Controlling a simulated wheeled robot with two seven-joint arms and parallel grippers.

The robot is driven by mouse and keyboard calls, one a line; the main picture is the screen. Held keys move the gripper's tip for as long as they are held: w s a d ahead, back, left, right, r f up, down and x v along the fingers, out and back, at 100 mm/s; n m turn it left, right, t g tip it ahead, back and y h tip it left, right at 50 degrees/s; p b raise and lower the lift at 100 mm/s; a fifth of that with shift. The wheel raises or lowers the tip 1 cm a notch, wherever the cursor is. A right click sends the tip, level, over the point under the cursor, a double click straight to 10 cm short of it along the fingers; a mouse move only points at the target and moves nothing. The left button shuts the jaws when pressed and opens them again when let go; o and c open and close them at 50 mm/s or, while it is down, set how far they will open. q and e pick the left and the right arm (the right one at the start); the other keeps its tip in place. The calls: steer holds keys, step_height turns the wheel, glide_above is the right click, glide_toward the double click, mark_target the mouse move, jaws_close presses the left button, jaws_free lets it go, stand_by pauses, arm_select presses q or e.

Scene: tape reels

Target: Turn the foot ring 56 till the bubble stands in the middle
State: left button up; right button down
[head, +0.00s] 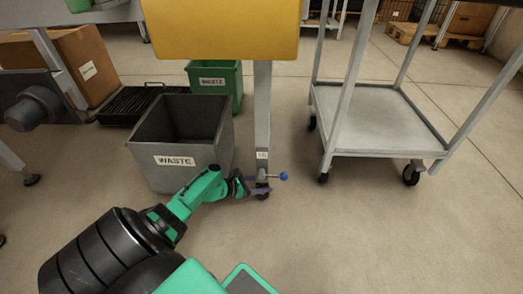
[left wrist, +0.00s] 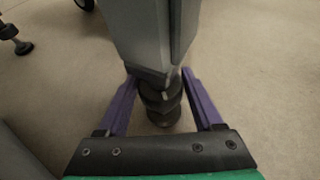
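The foot ring (left wrist: 162,98) is a dark, ridged ring at the lower end of a grey leg (head: 262,105). A small pale label (head: 262,154), too small to read surely, sits low on that leg. My left gripper (head: 262,190) reaches the foot from the left, low over the floor. In the left wrist view its two purple fingers (left wrist: 158,78) stand apart, one on each side of the foot, with a narrow gap showing at the left. The bubble is not visible in either view. My right gripper is not in view.
A small blue ball (head: 283,176) on a short rod sticks out right of the foot. A grey waste bin (head: 175,161) stands close left of the leg, a green bin (head: 228,82) behind. A wheeled cart (head: 375,125) stands right. The floor in front is clear.

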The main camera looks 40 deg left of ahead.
arm_select(q)
steer(key=o, duration=0.3)
